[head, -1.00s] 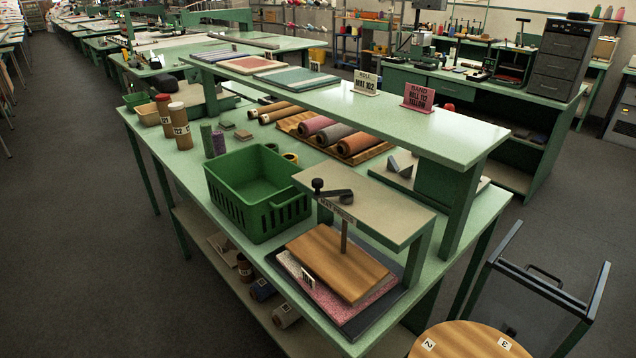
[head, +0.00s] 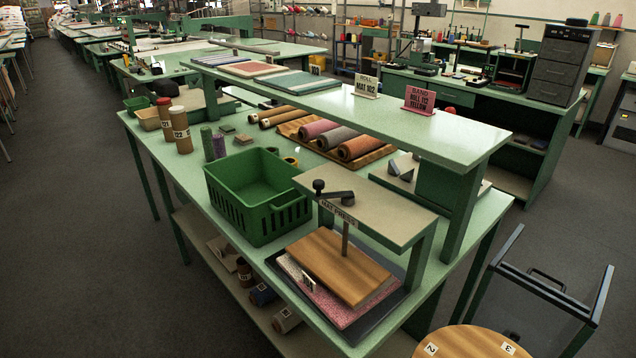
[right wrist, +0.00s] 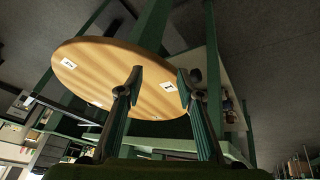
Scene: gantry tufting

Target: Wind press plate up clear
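The mat press (head: 340,212) stands at the near end of the green bench, with a beige top on green legs. A dark crank handle with a knob (head: 319,186) sits on top, above a vertical screw (head: 345,240). The wooden press plate (head: 338,266) hangs under the screw. It lies on or just over a pink speckled mat (head: 340,313); I cannot tell if they touch. A dark tray (head: 378,325) is underneath. My right gripper (right wrist: 159,88) is open and empty in the right wrist view, below the round wooden top in the picture. My left gripper is out of view.
A green basket (head: 250,195) stands left of the press. A raised green shelf (head: 420,125) runs behind it. A round numbered wooden top (head: 468,345) and a dark-framed cart (head: 545,290) stand at the front right. Rolls lie on a wooden rack (head: 373,156).

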